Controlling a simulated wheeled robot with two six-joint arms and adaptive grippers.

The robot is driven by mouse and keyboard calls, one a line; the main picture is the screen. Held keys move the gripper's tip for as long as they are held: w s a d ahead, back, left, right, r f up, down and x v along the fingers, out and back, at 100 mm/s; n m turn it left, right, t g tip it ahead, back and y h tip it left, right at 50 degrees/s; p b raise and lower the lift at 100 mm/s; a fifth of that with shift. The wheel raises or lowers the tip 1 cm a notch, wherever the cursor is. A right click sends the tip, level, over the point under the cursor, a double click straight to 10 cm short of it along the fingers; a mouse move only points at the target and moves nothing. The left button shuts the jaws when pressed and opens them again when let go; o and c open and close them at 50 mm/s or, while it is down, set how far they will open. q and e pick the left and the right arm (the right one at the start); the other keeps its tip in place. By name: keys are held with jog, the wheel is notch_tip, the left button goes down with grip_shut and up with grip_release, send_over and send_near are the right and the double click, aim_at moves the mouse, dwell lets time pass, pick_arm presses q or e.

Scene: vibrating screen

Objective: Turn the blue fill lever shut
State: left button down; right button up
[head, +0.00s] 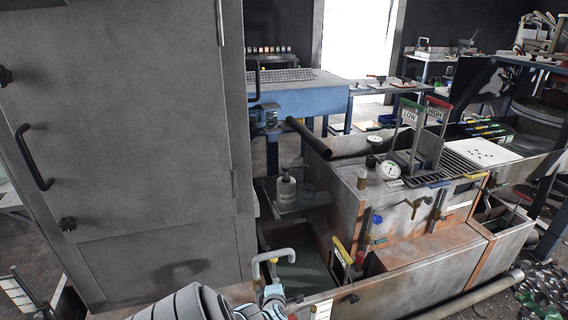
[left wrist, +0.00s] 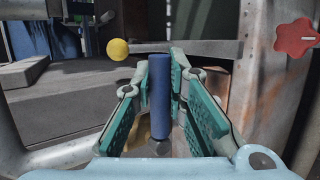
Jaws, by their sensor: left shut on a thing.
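In the left wrist view, the blue fill lever (left wrist: 160,98) is an upright blue bar in the middle of the picture. My left gripper (left wrist: 161,82) has its teal-padded fingers on both sides of it and is shut on it. In the head view, my left gripper (head: 271,284) is at the bottom centre, by the left end of the tank. I cannot make out the blue lever there. My right gripper is in neither view.
The left wrist view shows a yellow ball knob (left wrist: 117,49) left of the lever and a red star knob (left wrist: 295,38) at right. In the head view, a yellow-handled lever (head: 342,250) stands right of my gripper. A grey cabinet (head: 130,130) fills the left.

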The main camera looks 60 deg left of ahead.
pick_arm(q)
jog(key=c, duration=1.8)
grip_release()
jog(key=shift+c, duration=0.2)
jog(key=shift+s+d+r, duration=0.2)
jog(key=shift+s+d, duration=0.05)
jog(key=shift+d, duration=0.05)
jog(key=s+d, duration=0.6)
jog(key=d, duration=0.4)
jog(key=shift+d, duration=0.3)
